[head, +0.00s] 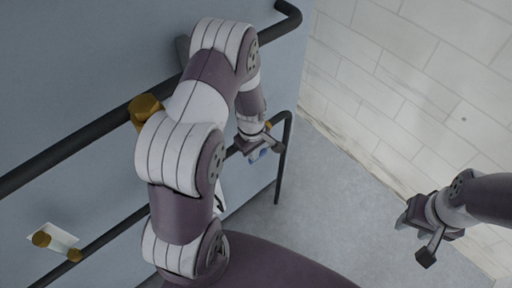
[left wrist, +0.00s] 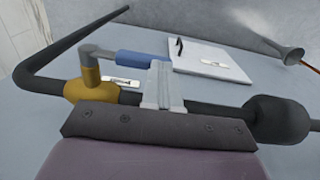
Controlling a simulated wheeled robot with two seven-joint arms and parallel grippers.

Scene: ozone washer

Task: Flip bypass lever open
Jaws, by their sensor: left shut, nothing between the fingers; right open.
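The bypass lever has a blue handle (left wrist: 143,58) on a grey arm that rises from a brass valve body (left wrist: 88,86) on a dark pipe in the left wrist view. A small bit of the blue handle (head: 262,155) shows at my left gripper in the head view. My left gripper (head: 266,150) is shut and empty. In the left wrist view its fingers (left wrist: 160,72) are at the right end of the blue handle; I cannot tell whether they touch it. My right gripper (head: 416,236) is open and empty, at the right, well away from the lever.
Dark pipes (head: 85,137) run along the blue-grey wall panel (head: 80,60), with a brass fitting (head: 146,108) on the upper one. A white panel (left wrist: 212,62) lies beyond the lever. A white tiled wall (head: 410,90) stands at the right. Grey floor (head: 330,200) between is clear.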

